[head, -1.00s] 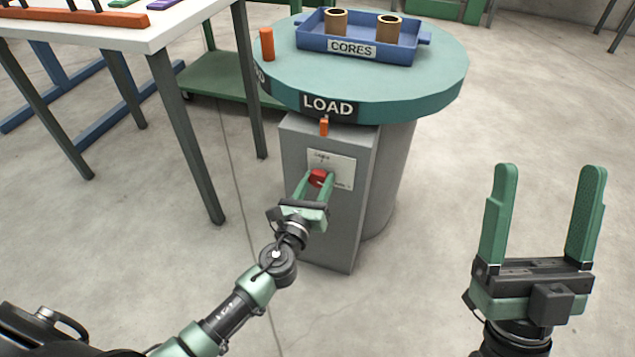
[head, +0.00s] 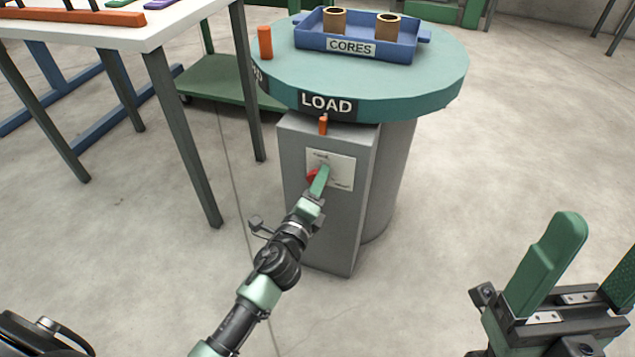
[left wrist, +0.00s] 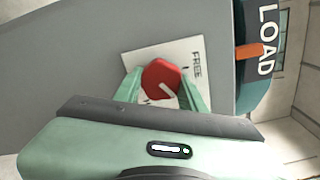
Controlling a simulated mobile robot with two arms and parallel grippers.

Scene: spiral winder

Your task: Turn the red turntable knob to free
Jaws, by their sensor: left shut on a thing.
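The red turntable knob (head: 312,176) sits on a white label plate (head: 343,170) on the front of the grey pedestal. My left gripper (head: 318,180) is shut on the knob; its fingers now stand one behind the other in the head view. In the left wrist view the red knob (left wrist: 160,80) lies between the two green fingers, its white pointer line slanting. The word FREE shows on the plate (left wrist: 188,54); the other label is mostly hidden. My right gripper (head: 590,270) is open and empty at the lower right, partly cut off by the frame.
The teal turntable (head: 385,95), marked LOAD, tops the pedestal (head: 330,235). It carries a blue tray (head: 395,48) with two cores and an orange peg (head: 265,42). A small orange tab (head: 323,125) stands under its rim. A white table (head: 130,35) is at left.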

